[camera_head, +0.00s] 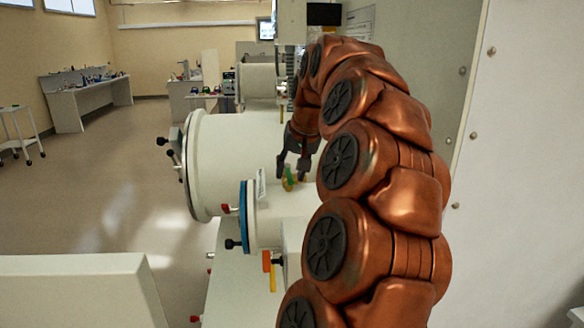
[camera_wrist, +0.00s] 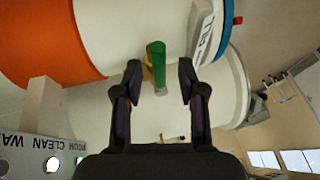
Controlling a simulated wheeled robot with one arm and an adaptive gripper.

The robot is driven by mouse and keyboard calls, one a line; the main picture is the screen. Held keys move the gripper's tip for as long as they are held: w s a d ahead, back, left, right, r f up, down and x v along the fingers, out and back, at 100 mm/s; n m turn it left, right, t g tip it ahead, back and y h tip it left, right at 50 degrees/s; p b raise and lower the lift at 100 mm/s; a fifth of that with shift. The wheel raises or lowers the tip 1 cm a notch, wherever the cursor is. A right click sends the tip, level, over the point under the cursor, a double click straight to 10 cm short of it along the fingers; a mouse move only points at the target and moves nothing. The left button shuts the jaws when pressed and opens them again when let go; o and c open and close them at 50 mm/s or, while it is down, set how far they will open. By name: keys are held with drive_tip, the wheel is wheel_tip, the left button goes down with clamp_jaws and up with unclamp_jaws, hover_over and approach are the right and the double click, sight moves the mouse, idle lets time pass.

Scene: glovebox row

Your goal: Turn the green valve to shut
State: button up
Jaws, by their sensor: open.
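The green valve (camera_wrist: 157,58) shows in the wrist view as a green handle with a yellow part behind it, on a white cylindrical body. It lies between and just beyond the fingertips of my gripper (camera_wrist: 159,80). The fingers are open, one on each side, with visible gaps to the handle. In the head view the green valve (camera_head: 288,183) is a small green and yellow piece on top of a white port. My gripper (camera_head: 293,172) points down at it there. Contact cannot be told from the head view.
A large white cylinder (camera_head: 240,150) with black knobs stands behind the valve. A smaller port with a blue ring (camera_head: 245,215) is in front. Yellow and orange handles (camera_head: 269,268) hang below. A grey wall panel (camera_head: 510,180) stands at right. Open floor lies at left.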

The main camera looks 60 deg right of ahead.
drive_tip(key=shift+c, duration=0.2)
clamp_jaws()
idle(0.5)
